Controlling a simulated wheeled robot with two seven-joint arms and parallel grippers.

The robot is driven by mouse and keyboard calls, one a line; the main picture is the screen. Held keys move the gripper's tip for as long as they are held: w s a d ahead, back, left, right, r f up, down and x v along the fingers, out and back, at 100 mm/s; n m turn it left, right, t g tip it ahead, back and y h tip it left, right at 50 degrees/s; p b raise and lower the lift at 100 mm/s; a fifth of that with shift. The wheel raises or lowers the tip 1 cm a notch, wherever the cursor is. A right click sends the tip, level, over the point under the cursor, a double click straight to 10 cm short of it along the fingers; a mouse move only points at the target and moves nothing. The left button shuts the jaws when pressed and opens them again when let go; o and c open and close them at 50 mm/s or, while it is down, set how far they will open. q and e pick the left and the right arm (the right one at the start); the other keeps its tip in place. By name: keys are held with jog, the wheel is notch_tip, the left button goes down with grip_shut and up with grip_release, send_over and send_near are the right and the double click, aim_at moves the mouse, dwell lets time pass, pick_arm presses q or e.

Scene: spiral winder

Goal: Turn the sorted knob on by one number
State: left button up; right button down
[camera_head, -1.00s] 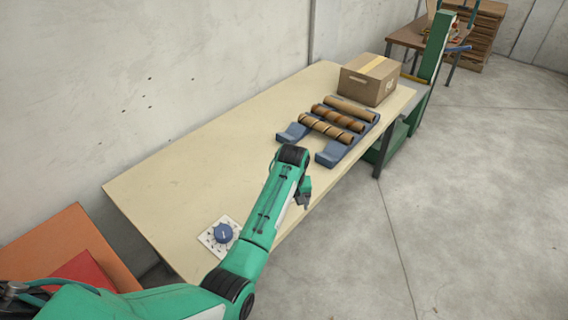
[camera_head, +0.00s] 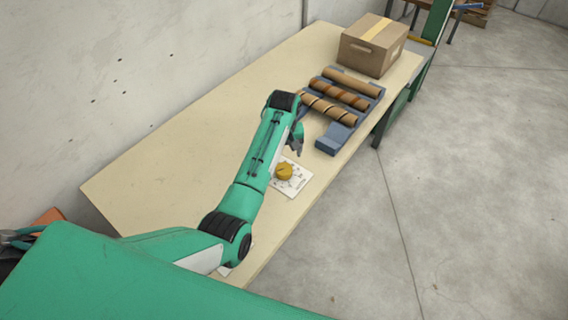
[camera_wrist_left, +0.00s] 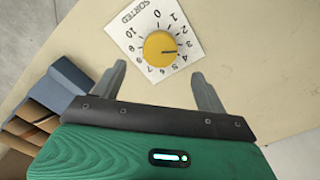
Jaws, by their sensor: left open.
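The sorted knob (camera_head: 284,172) is a round yellow dial on a white plate (camera_head: 297,187) near the table's front edge. In the left wrist view, the knob (camera_wrist_left: 160,48) sits on a plate marked SORTED (camera_wrist_left: 140,14) with numbers around it. Its dark pointer mark points right, about between 3 and 4; I cannot tell exactly. My left gripper (camera_head: 298,146) is above and beside the knob in the head view. In the left wrist view, the gripper (camera_wrist_left: 161,82) has its fingers spread and empty, with the knob beyond the fingertips, apart from them. My right gripper is not in view.
A blue rack (camera_head: 335,139) with brown tubes (camera_head: 340,94) lies on the table just beyond the gripper. A cardboard box (camera_head: 372,46) stands behind it. The wooden table (camera_head: 170,150) is clear to the left.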

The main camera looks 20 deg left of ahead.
pick_arm(q)
send_over(284, 168)
notch_tip(284, 168, down, 4)
jog(key=shift+f, duration=0.1)
notch_tip(284, 168, down, 2)
jog(key=shift+f, duration=0.15)
jog(key=shift+f+p, duration=0.3)
jog(key=shift+f, duration=0.55)
jog(key=c, duration=0.7)
jog(key=shift+c, duration=1.4)
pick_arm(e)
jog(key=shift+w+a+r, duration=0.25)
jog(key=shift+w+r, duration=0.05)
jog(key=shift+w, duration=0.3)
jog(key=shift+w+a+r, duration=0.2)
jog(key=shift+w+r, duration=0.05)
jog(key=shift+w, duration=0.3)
